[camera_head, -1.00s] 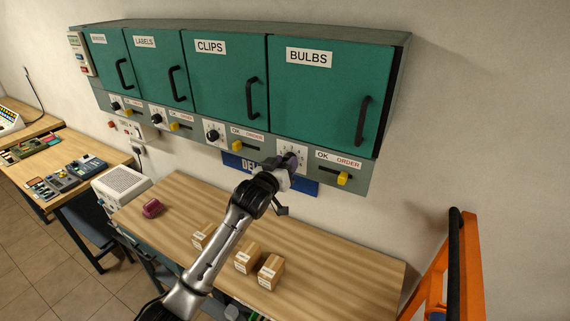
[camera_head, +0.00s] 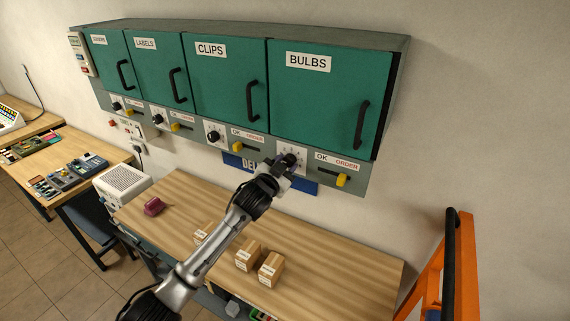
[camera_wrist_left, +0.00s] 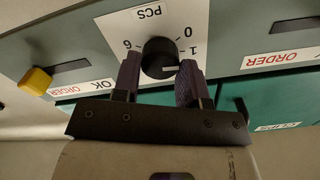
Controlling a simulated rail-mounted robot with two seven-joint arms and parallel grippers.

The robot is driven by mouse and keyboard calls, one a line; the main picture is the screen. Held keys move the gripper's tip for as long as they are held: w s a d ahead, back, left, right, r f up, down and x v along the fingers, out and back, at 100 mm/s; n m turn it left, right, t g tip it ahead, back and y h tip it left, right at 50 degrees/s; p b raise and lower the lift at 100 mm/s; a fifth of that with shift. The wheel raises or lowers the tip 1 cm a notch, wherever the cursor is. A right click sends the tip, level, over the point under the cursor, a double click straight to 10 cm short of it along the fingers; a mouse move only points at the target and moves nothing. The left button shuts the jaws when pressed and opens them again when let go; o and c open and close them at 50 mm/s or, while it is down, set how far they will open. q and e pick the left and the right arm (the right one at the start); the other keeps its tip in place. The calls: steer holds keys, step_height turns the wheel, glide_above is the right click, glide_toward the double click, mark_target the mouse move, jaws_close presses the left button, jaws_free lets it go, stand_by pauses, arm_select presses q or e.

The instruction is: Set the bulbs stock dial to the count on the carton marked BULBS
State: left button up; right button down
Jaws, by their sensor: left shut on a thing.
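The bulbs stock dial (camera_head: 290,159) is a black knob on a white plate under the green BULBS door (camera_head: 330,98). In the left wrist view the knob (camera_wrist_left: 160,57) has a white pointer mark; PCS, 6, 0 and 1 show on its plate. My left gripper (camera_head: 286,168) is at the dial, its fingers (camera_wrist_left: 160,80) shut on the knob's two sides. I cannot tell which number the pointer marks. Three cardboard cartons (camera_head: 203,232), (camera_head: 247,256), (camera_head: 271,269) stand on the wooden table; their labels are too small to read. My right gripper is not in view.
A yellow slider (camera_head: 342,180) with OK and ORDER labels sits right of the dial. A blue sign (camera_head: 303,186) is below, partly behind my arm. A dark red object (camera_head: 153,206) lies on the table. An orange frame (camera_head: 462,265) stands at right.

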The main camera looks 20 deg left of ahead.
arm_select(q)
steer(key=shift+m, duration=0.3)
stand_by(0.4)
steer(key=o, duration=0.9)
steer(key=shift+s+a+f, duration=0.1)
steer(key=shift+s, duration=0.55)
steer(key=shift+s+a+b, duration=0.3)
steer(key=shift+s+b, duration=0.3)
steer(key=shift+s, duration=1.45)
steer(key=shift+s+a+b, duration=0.3)
steer(key=shift+s+b, duration=0.25)
steer(key=shift+s, duration=1.55)
steer(key=shift+s+a+b, duration=0.3)
steer(key=shift+s+b, duration=0.3)
steer(key=shift+s, duration=1.45)
